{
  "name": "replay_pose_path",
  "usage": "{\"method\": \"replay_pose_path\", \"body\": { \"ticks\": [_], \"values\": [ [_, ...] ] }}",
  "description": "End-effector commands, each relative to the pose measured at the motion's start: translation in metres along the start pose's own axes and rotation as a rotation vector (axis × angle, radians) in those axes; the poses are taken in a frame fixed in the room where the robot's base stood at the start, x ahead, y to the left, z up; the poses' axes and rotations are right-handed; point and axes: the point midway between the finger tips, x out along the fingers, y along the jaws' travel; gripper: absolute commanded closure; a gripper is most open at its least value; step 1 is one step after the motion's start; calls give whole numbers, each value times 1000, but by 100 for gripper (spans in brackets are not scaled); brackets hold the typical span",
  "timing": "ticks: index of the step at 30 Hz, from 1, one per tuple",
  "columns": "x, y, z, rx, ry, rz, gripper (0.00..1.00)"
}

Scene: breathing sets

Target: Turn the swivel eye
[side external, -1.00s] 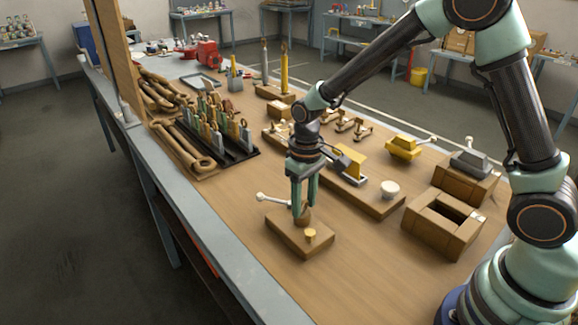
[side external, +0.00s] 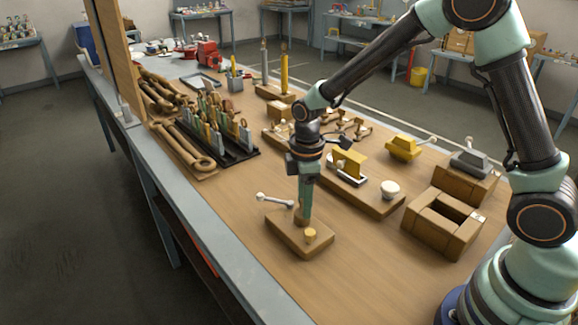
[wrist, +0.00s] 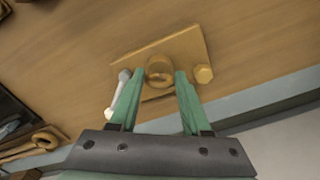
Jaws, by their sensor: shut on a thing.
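The swivel eye is a tan ring (wrist: 158,83) standing on a small wooden block (wrist: 190,44), which also shows in the side view (side external: 288,238). My gripper (side external: 304,214) points straight down over the block. In the wrist view my gripper's two green fingers (wrist: 159,73) sit on either side of the ring, shut on it. In the side view the fingers line up one behind the other and hide most of the eye.
A black tool rack (side external: 230,155) stands behind left.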

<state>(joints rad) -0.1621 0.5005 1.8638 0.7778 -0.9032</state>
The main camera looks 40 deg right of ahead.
Motion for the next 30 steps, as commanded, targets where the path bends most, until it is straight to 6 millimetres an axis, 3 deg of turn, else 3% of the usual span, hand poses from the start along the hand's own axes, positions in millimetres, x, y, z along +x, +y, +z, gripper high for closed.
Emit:
{"method": "replay_pose_path", "body": {
  "ticks": [30],
  "values": [
    [-2, 3, -2, -968, 0, 1, 100]
  ]
}}
